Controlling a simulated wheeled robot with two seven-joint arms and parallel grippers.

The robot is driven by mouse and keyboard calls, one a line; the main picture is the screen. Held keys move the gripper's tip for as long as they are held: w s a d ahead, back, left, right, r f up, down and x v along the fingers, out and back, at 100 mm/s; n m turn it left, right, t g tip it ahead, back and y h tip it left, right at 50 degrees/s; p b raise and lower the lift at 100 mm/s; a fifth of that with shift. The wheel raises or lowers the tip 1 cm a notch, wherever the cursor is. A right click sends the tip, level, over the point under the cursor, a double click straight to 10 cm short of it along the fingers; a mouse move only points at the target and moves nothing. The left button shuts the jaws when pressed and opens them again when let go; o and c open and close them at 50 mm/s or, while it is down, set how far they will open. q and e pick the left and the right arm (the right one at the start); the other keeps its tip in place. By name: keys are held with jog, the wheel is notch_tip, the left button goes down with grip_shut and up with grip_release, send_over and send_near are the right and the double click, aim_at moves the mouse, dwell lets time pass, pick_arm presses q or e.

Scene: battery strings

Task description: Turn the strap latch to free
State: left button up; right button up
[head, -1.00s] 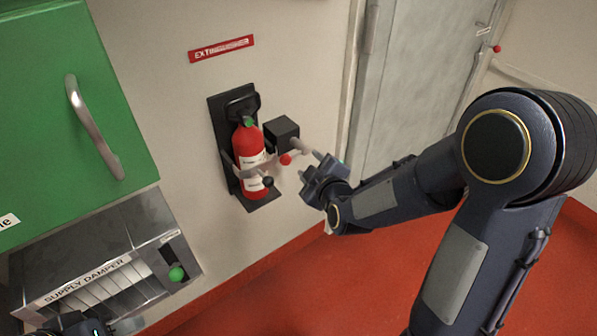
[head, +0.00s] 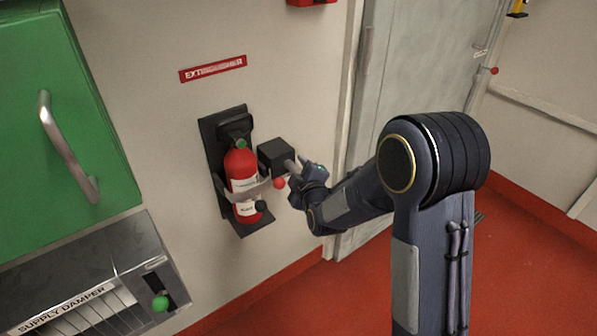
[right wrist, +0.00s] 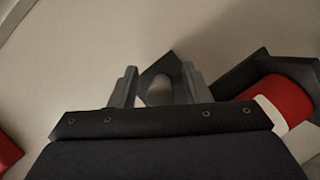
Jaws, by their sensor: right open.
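A red fire extinguisher (head: 242,172) stands upright in a black wall bracket (head: 212,135). A pale strap (head: 262,188) crosses its front. Beside it on the right is a black box (head: 275,156) with a pale round shaft (head: 290,165), apparently the strap latch. A red ball (head: 279,183) sits just below the shaft. My right gripper (head: 299,171) is open at the shaft's outer end. In the right wrist view the shaft (right wrist: 159,92) lies between the two open fingers (right wrist: 158,72), with the box behind it. Whether a finger touches it cannot be told. My left gripper is out of view.
A black knob (head: 261,206) sticks out low in front of the extinguisher. A green cabinet (head: 75,110) and a supply damper unit (head: 95,285) with a green knob (head: 160,303) are at left. A grey door (head: 415,85) is at right. The red floor (head: 520,260) is clear.

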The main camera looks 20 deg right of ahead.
jog(key=shift+c, duration=0.2)
grip_shut()
